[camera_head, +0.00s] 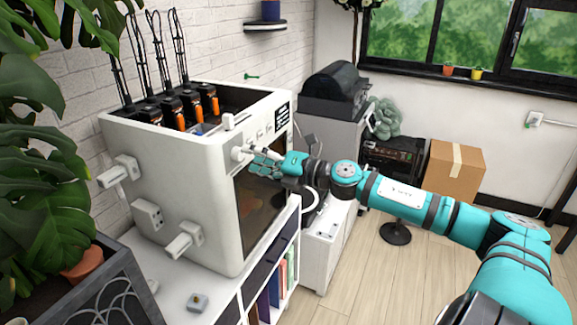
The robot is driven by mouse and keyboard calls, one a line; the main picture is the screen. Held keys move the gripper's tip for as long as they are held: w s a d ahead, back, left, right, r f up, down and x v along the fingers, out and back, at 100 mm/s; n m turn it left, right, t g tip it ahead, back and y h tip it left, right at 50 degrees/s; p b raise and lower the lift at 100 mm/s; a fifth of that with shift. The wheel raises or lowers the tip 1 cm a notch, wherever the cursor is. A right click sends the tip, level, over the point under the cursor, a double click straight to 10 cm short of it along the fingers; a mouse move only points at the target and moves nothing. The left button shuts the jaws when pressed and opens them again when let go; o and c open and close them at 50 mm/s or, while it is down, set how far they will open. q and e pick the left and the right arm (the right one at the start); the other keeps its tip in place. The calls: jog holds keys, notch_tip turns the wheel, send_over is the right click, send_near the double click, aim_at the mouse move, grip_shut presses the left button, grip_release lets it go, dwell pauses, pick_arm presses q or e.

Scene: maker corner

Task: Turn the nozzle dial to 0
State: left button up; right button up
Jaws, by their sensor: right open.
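A white box-shaped machine (185,165) stands on a white shelf unit, with a dark window on its front. A row of small white knobs runs along the top of that front. The nearest knob (238,153) is beside my right gripper (256,160); I cannot read its mark or tell for sure that it is the nozzle dial. My right gripper is open, with its fingers at the front's upper near corner by this knob. I cannot tell whether they touch it. My left gripper is out of view.
White fittings (185,240) stick out from the machine's near side. Several black tools with orange parts (170,108) stand in its top. A large plant (40,170) fills the left edge. A cardboard box (455,172) stands at the back. The wooden floor (370,275) at lower middle is clear.

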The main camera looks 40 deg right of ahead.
jog(key=v, duration=0.9)
dwell(0.6)
